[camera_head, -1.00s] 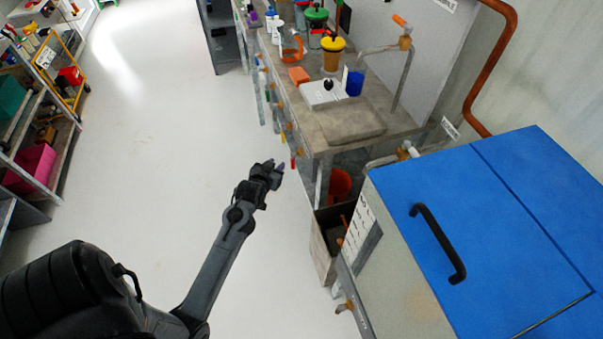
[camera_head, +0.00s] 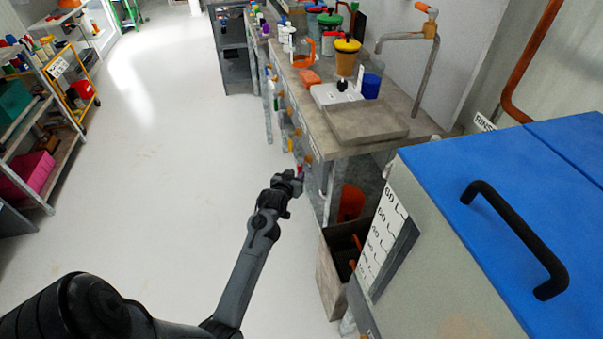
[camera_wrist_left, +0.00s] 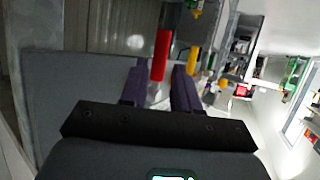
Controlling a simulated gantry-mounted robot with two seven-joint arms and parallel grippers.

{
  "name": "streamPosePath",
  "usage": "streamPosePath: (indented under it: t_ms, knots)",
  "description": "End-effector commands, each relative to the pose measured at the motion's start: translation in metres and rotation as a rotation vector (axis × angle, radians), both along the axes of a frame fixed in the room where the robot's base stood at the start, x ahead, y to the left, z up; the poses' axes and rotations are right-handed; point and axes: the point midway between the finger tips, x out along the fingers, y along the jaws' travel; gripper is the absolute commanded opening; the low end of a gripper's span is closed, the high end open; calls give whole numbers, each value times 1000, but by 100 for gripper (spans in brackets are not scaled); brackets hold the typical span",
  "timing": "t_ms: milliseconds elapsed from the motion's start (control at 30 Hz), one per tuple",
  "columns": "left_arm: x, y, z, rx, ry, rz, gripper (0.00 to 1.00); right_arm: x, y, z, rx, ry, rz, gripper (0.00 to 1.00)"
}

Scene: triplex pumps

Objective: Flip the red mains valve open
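The red mains valve handle (camera_wrist_left: 161,52) shows as a red bar in the left wrist view, upright in the picture. In the head view it is a small red spot (camera_head: 300,169) at the front of the bench, partly hidden by my gripper. My left gripper (camera_head: 294,177) is right at it. In the left wrist view its two purple fingers (camera_wrist_left: 161,72) are apart, with the red handle in line with the gap between them. Whether a finger touches the handle I cannot tell. My right gripper is not in view.
A yellow handle (camera_wrist_left: 192,60) is beside the red one. The bench (camera_head: 345,143) carries a sink, bottles and cups. A blue-lidded tank (camera_head: 530,170) stands at the right, with a bin (camera_head: 330,275) by it. The floor (camera_head: 170,180) at left is clear.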

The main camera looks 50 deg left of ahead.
Motion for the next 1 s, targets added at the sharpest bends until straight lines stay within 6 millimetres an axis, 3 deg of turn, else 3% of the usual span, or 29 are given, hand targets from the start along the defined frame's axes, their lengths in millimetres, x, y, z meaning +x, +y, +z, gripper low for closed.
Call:
streamPosePath:
  t_ms: [100, 400, 867, 1000]
  knots:
    - [16, 12, -12, 1, -1, 0, 30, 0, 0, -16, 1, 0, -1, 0]
    - [45, 30, -25, -1, -1, -1, 30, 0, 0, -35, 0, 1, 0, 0]
    - [51, 35, -26, -1, 1, 0, 30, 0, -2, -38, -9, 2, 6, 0]
    - [51, 35, -26, -1, 1, 0, 10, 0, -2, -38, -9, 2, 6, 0]
